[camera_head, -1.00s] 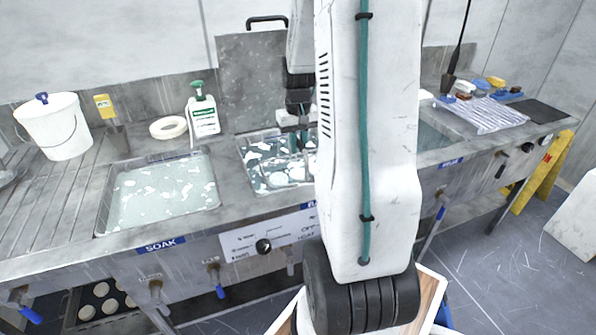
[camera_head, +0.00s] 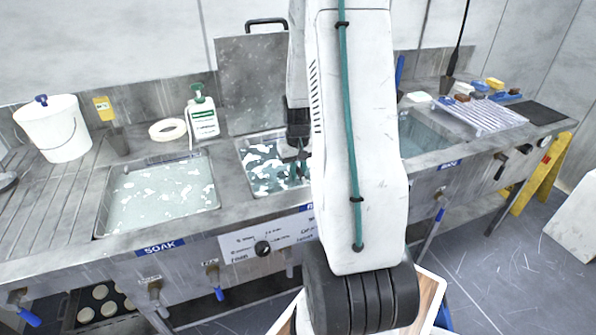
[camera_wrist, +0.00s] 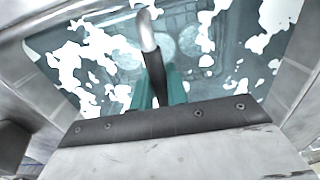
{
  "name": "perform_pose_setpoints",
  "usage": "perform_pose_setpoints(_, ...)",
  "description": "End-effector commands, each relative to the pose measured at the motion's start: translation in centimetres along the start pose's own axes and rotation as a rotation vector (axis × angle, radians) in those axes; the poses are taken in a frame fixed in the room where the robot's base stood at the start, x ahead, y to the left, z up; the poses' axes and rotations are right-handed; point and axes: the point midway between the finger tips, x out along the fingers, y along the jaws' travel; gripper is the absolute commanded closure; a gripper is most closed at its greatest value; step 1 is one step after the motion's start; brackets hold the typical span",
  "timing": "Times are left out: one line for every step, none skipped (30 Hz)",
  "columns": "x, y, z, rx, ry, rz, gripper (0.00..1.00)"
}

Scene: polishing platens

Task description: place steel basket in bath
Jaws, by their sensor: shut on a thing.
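My gripper (camera_head: 300,170) reaches down into the middle bath, partly hidden behind my arm in the head view. In the wrist view its teal fingers (camera_wrist: 160,88) are shut on the upright metal handle of the steel basket (camera_wrist: 148,35). The basket's body shows dimly under the foamy water, with pale round discs in it. Whether it rests on the bottom I cannot tell. The middle bath (camera_head: 243,172) holds water with white foam patches, and its steel side wall (camera_wrist: 45,95) shows in the wrist view.
The soak bath (camera_head: 104,212) lies to the left, and another bath (camera_head: 425,135) to the right. A raised lid (camera_head: 250,90) stands behind the middle bath. A white bucket (camera_head: 55,130), a bottle (camera_head: 203,118) and a tape roll (camera_head: 167,129) stand on the counter's back left.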

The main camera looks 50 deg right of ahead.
Motion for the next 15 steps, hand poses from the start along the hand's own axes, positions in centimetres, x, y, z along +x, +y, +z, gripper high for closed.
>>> perform_pose_setpoints(0.01, 0.01, -0.05, 0.000, 0.001, 0.000, 1.00)
perform_pose_setpoints(0.08, 0.01, -0.05, 0.000, 0.001, 0.000, 1.00)
perform_pose_setpoints(0.20, 0.01, -0.05, 0.000, 0.001, 0.000, 1.00)
perform_pose_setpoints(0.28, 0.00, 0.00, 0.000, 0.000, 0.000, 0.82)
perform_pose_setpoints(0.25, 0.00, -0.01, 0.000, 0.000, 0.000, 0.73)
perform_pose_setpoints(0.25, 0.00, -0.01, 0.000, 0.000, 0.000, 0.63)
perform_pose_setpoints(0.25, 0.00, -0.01, 0.000, 0.000, 0.000, 0.63)
perform_pose_setpoints(0.25, 0.00, 0.00, 0.000, 0.000, 0.000, 0.63)
perform_pose_setpoints(0.24, 0.00, -0.01, 0.000, 0.000, 0.000, 0.63)
perform_pose_setpoints(0.24, 0.00, -0.01, 0.000, 0.000, 0.000, 0.63)
perform_pose_setpoints(0.24, 0.00, -0.01, 0.000, 0.000, 0.000, 0.63)
perform_pose_setpoints(0.24, 0.00, -0.01, 0.000, 0.000, 0.000, 0.63)
perform_pose_setpoints(0.24, 0.00, -0.01, 0.000, 0.000, 0.000, 0.63)
perform_pose_setpoints(0.21, 0.00, -0.01, 0.000, 0.000, 0.000, 0.63)
perform_pose_setpoints(0.12, 0.00, -0.02, 0.000, 0.001, 0.000, 0.63)
